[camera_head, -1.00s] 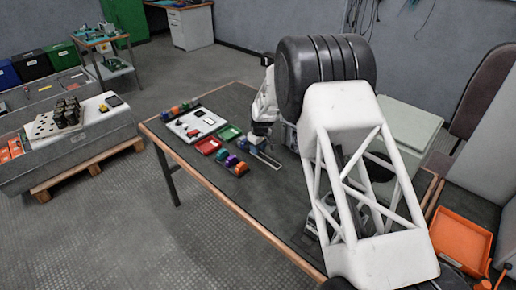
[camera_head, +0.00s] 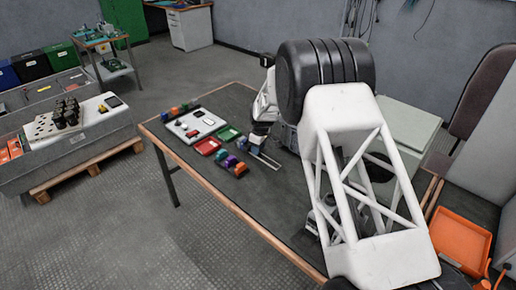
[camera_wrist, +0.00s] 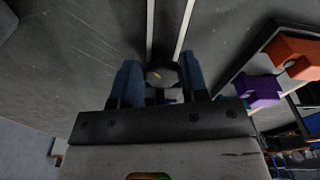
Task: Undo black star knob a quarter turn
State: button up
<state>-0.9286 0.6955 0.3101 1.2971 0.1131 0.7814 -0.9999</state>
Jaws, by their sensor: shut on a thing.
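The black star knob (camera_wrist: 162,76) shows in the wrist view as a dark lobed piece with a small yellowish mark. It sits between the two blue fingers of my gripper (camera_wrist: 161,80), which is shut on it. Two pale parallel rails (camera_wrist: 184,28) run away from the knob along the dark table top. In the head view my gripper (camera_head: 254,148) is low over the table at the near end of the pale rails (camera_head: 268,161). The knob is too small and covered to make out there.
Several coloured blocks (camera_head: 236,169) lie close by on the wooden-edged table (camera_head: 200,222). Red (camera_head: 207,146) and green (camera_head: 228,133) trays and a white board (camera_head: 194,124) lie farther left. An orange bin (camera_head: 462,232) is at the right. The front table area is clear.

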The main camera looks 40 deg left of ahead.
jog(key=shift+w+n, duration=0.15)
jog(key=shift+n, duration=1.05)
jog(key=o, duration=0.8)
jog(key=shift+o, duration=0.2)
jog(key=shift+r, duration=0.15)
jog(key=shift+r, duration=3.35)
jog(key=shift+m, duration=0.3)
jog(key=shift+c, duration=0.2)
